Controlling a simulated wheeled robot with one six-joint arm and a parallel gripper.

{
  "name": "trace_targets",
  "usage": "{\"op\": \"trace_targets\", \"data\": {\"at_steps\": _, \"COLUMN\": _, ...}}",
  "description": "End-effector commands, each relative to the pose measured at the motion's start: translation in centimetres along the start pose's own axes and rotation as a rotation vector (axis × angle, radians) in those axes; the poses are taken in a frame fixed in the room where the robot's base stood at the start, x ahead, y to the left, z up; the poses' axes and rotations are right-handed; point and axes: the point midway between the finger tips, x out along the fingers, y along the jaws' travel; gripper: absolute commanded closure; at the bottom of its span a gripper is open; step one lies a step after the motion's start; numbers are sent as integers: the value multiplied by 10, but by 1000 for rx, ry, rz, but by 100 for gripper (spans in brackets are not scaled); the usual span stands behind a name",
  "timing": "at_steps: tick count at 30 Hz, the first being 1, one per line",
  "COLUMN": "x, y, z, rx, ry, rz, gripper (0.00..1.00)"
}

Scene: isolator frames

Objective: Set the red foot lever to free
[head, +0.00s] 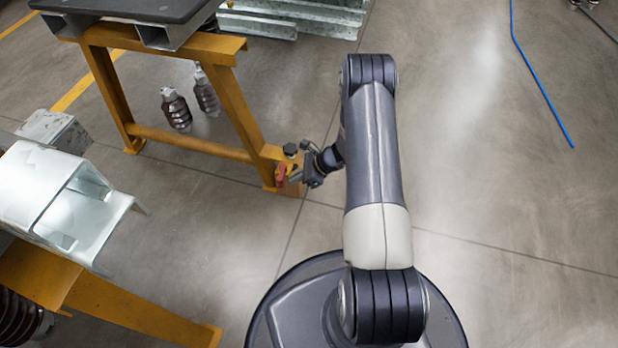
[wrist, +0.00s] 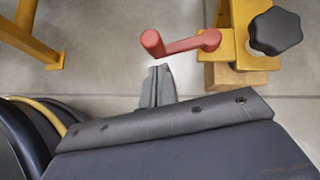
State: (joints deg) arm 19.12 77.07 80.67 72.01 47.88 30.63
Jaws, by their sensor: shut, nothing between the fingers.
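The red foot lever (wrist: 182,45) is mounted on the yellow frame's foot bracket (wrist: 242,62). In the wrist view its arm runs left from the pivot at the bracket to a rounded knob end. In the head view the lever (head: 281,173) is a small red spot low on the frame. My gripper (wrist: 158,72) is shut and empty. Its fingertips are just below the lever's knob end in the wrist view; I cannot tell whether they touch it. In the head view my gripper (head: 297,178) is right beside the lever, at the frame's foot.
A black star knob (wrist: 275,31) stands on the bracket right of the lever. The yellow frame (head: 235,110) carries a dark top. Insulators (head: 176,108) stand on the floor behind it. A second yellow frame with metal channels (head: 60,200) is at left.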

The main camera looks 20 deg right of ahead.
Motion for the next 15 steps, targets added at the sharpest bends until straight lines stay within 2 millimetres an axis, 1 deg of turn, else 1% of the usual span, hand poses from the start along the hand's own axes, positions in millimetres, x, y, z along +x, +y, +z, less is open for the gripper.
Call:
{"op": "trace_targets", "data": {"at_steps": 1, "x": 4, "y": 0, "z": 3, "rx": -1, "ry": 0, "rz": 1, "gripper": 100}}
{"op": "trace_targets", "data": {"at_steps": 5, "x": 8, "y": 0, "z": 8, "rx": 0, "ry": -1, "rz": -1, "gripper": 100}}
{"op": "trace_targets", "data": {"at_steps": 15, "x": 9, "y": 0, "z": 10, "rx": 1, "ry": -1, "rz": -1, "gripper": 100}}
